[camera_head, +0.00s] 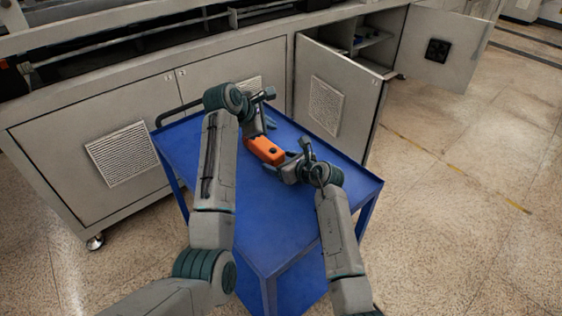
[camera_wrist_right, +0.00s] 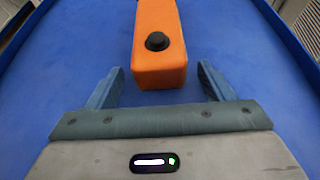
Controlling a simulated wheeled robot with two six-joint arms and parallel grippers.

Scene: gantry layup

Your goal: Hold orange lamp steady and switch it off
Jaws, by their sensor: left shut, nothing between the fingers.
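The orange lamp (camera_head: 263,149) is a block-shaped body lying on the blue cart top. In the right wrist view the lamp (camera_wrist_right: 160,68) has a round black knob (camera_wrist_right: 157,41) on its upper face, near the end closest to me. My right gripper (camera_wrist_right: 159,68) is open, its fingers on either side of the lamp's near end with a gap at each side. In the head view my right gripper (camera_head: 287,164) is at the lamp's right end. My left gripper (camera_head: 269,122) is shut and empty, just behind the lamp; its fingertips are partly hard to make out.
The blue cart (camera_head: 285,222) has a raised rim and a dark handle (camera_head: 180,110) at its back left. Behind it stand grey cabinets (camera_head: 105,135), one with open doors (camera_head: 336,95). The cart top's front and right are clear.

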